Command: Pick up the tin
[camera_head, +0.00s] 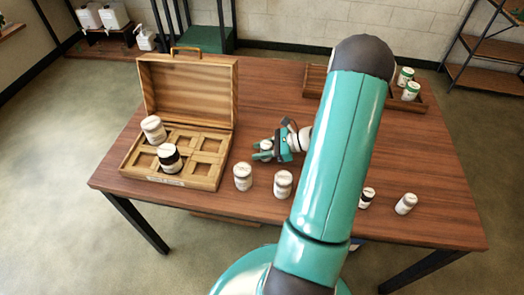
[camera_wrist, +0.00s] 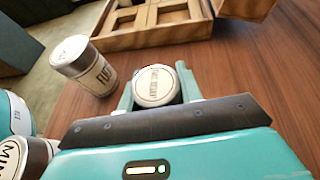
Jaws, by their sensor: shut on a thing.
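A small tin with a pale round lid (camera_wrist: 155,86) is between the two fingers of my gripper (camera_wrist: 156,92) in the wrist view. The fingers are shut on its sides. In the head view my gripper (camera_head: 264,151) is low over the middle of the table, right of the wooden case, with the tin (camera_head: 266,145) at its tips. I cannot tell whether the tin touches the table. Another pale tin (camera_wrist: 84,64) stands just left of my gripper in the wrist view, apart from it.
The open wooden case (camera_head: 217,174) has two tins (camera_head: 153,129) (camera_head: 169,157) in its compartments. Two tins (camera_head: 243,176) (camera_head: 283,183) stand near the table's front, and two more (camera_head: 366,197) (camera_head: 406,203) farther right. Green-lidded tins (camera_head: 411,90) stand on a tray at the back right.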

